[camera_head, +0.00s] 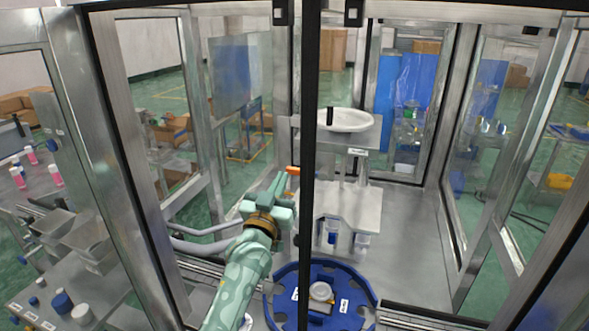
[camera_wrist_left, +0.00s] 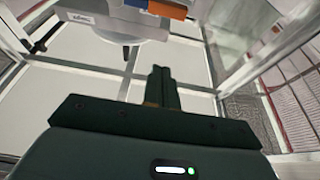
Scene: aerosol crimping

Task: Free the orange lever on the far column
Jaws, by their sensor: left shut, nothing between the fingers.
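The orange lever (camera_head: 293,170) shows as a small orange piece just left of the black upright bar, which hides what lies behind it. An orange block (camera_wrist_left: 168,9) with a blue part beside it shows at the top edge of the left wrist view, cut off by the frame. My left gripper (camera_head: 284,184) is close below the orange piece in the head view; contact cannot be told. In the left wrist view its fingers (camera_wrist_left: 160,74) are together and empty, with the orange block beyond their tips. My right gripper is in neither view.
Metal-framed glass panels surround the space. A blue round carrier (camera_head: 280,293) is at the front, and a grey platform (camera_head: 365,205) with a small blue-and-clear part beneath it stands behind. A white bowl (camera_head: 350,121) sits higher up. Bare floor lies to the right.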

